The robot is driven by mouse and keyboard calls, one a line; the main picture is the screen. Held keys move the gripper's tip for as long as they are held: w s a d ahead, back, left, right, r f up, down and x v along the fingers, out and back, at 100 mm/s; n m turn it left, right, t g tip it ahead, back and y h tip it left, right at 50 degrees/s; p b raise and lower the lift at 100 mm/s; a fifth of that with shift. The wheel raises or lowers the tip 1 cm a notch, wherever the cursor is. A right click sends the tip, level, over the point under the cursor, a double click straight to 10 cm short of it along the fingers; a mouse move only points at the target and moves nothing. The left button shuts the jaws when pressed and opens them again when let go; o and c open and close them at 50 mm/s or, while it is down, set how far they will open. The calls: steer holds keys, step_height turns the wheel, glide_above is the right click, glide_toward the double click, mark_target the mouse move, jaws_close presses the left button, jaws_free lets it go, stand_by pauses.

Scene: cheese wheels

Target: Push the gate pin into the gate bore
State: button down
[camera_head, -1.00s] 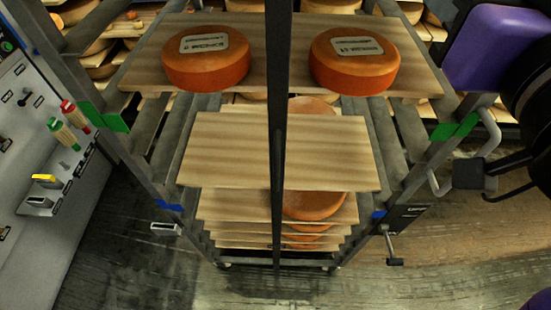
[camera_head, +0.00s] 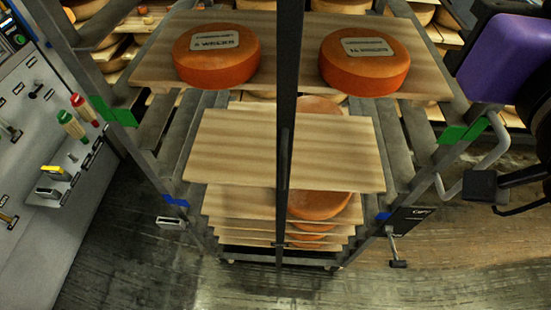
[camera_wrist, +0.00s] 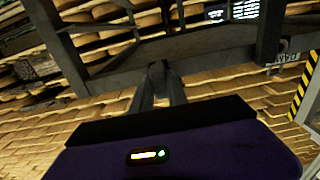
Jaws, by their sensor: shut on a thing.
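I cannot make out the gate bore. My gripper (camera_head: 480,187) is at the right, away from that part. It appears shut on the grey bent bar (camera_head: 498,138) beside the rack's right post. In the wrist view its dark fingers (camera_wrist: 160,85) point toward a dark bar (camera_wrist: 205,72); the contact is hard to see.
A rack post (camera_head: 288,120) stands in front of wooden boards (camera_head: 235,150). Two orange cheese wheels sit on top, left (camera_head: 217,62) and right (camera_head: 365,65). A tool panel (camera_head: 50,235) stands at the left. The floor in front (camera_head: 330,285) is clear.

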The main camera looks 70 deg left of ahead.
steer(key=shift+v, duration=0.9)
steer(key=shift+s+d, duration=0.2)
steer(key=shift+d, duration=0.45)
steer(key=shift+s+d, duration=0.15)
steer(key=shift+d, duration=0.15)
steer(key=shift+s+d+p, duration=0.25)
steer(key=shift+d+p, duration=0.05)
steer(key=shift+d, duration=0.25)
steer(key=shift+v, duration=1.5)
